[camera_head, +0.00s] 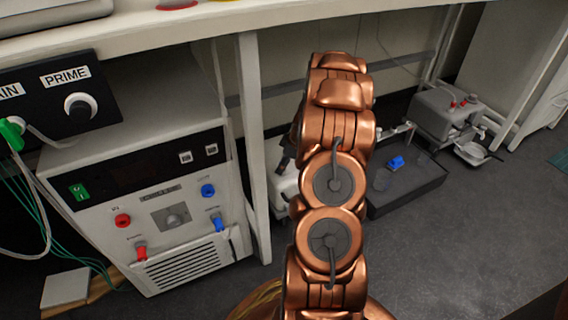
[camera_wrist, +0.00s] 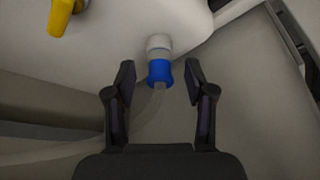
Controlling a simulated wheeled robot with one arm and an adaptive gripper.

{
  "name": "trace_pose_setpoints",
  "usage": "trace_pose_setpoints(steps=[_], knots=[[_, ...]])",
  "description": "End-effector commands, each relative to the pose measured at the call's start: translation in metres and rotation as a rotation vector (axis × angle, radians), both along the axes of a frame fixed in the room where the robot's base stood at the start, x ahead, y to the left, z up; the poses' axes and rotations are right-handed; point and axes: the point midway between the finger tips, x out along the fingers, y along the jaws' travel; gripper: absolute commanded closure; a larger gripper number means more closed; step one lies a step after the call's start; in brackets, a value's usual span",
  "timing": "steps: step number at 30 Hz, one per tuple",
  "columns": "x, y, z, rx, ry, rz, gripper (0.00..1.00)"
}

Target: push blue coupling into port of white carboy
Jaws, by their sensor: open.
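In the wrist view, the blue coupling (camera_wrist: 160,73) is in line with the pale port (camera_wrist: 158,44) on the white carboy (camera_wrist: 115,38). The coupling appears to meet the port's end; I cannot tell how deep it sits. A translucent tube (camera_wrist: 154,103) hangs from the coupling. My gripper (camera_wrist: 160,77) is open, with one dark finger on each side of the coupling and visible gaps between. In the head view, my copper arm hides most of what is probably the carboy (camera_head: 284,184), low under the bench. The coupling is not visible there.
A yellow part (camera_wrist: 60,15) sits on the carboy. In the head view, a bench leg (camera_head: 252,145) and a pump cabinet (camera_head: 160,200) stand left of my arm. A dark tray (camera_head: 408,190) with a blue item (camera_head: 397,162) lies right. The floor at right front is clear.

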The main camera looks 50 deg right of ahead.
Motion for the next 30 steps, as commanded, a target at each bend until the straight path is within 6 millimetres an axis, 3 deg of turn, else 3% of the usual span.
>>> trace_pose_setpoints(steps=[6, 11, 24, 30], knots=[[-0.001, 0.0, 0.002, -0.001, 0.0, 0.0, 0.46], [-0.005, -0.003, 0.015, -0.001, -0.002, -0.001, 0.46], [-0.032, -0.017, 0.088, -0.003, -0.004, -0.002, 0.46], [-0.04, -0.02, 0.107, -0.002, -0.002, 0.0, 0.46]])
